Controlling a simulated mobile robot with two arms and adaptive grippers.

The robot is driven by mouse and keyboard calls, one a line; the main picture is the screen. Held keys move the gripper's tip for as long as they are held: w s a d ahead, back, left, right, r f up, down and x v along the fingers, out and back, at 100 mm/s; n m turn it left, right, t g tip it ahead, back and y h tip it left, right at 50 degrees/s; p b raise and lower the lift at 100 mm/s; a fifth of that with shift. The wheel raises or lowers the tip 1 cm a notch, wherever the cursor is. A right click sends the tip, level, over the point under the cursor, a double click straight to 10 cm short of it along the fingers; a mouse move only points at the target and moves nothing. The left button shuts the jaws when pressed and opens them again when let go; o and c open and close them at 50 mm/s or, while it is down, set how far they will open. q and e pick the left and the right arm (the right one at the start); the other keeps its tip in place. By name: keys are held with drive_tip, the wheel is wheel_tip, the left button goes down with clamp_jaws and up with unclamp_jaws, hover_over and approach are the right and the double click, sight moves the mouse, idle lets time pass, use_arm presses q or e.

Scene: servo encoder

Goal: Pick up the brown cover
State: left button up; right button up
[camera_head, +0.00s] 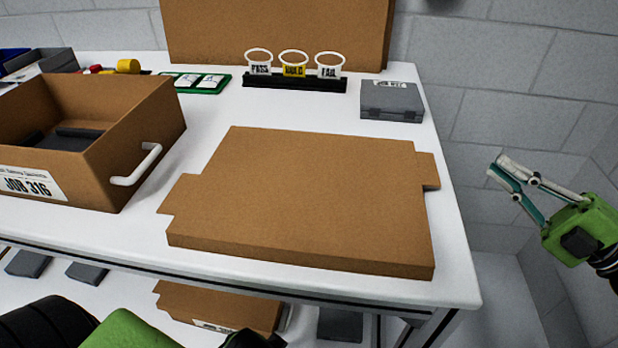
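The brown cover (300,195) is a flat, shallow cardboard-coloured piece with a tab at its left side and one at its right. It lies flat on the white table near the front edge, and nothing touches it from above. My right gripper (497,165) is in the air to the right of the table, apart from the cover. Its two fingers point left toward the table and hold nothing that I can see. They are seen at a slant, so their gap is unclear. Part of my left arm shows at the bottom left; its gripper fingers do not show.
An open brown box (100,165) labelled JOB 316, with a white handle, stands left of the cover. Behind are a black rack (295,84) with labelled rings, a grey case (391,102) and a green tray (190,82). A lower shelf holds another brown piece (222,305).

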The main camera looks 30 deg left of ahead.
drive_tip(key=s+d+n+g+h, duration=0.3)
drive_tip(key=s+d+n+g, duration=0.1)
drive_tip(key=d+n+g, duration=0.15)
use_arm(q)
wheel_tip(320, 180, down, 2)
drive_tip(key=shift+f, duration=0.2)
drive_tip(key=shift+s+f, duration=0.1)
drive_tip(key=shift+f, duration=0.25)
use_arm(e)
drive_tip(key=g, duration=0.1)
approach(444, 191)
drive_tip(key=a+r, duration=0.2)
drive_tip(key=a, duration=0.2)
drive_tip(key=shift+s+a+r, duration=0.1)
drive_tip(key=shift+s+a, duration=0.05)
drive_tip(key=shift+a, duration=0.9)
drive_tip(key=shift+s+a+r, duration=0.1)
drive_tip(key=shift+s+a, duration=0.05)
drive_tip(key=shift+a, duration=0.85)
drive_tip(key=shift+s+a+r, duration=0.1)
drive_tip(key=shift+a, duration=0.95)
use_arm(q)
drive_tip(key=shift+f, duration=0.1)
use_arm(e)
clamp_jaws()
drive_tip(key=shift+r, duration=0.1)
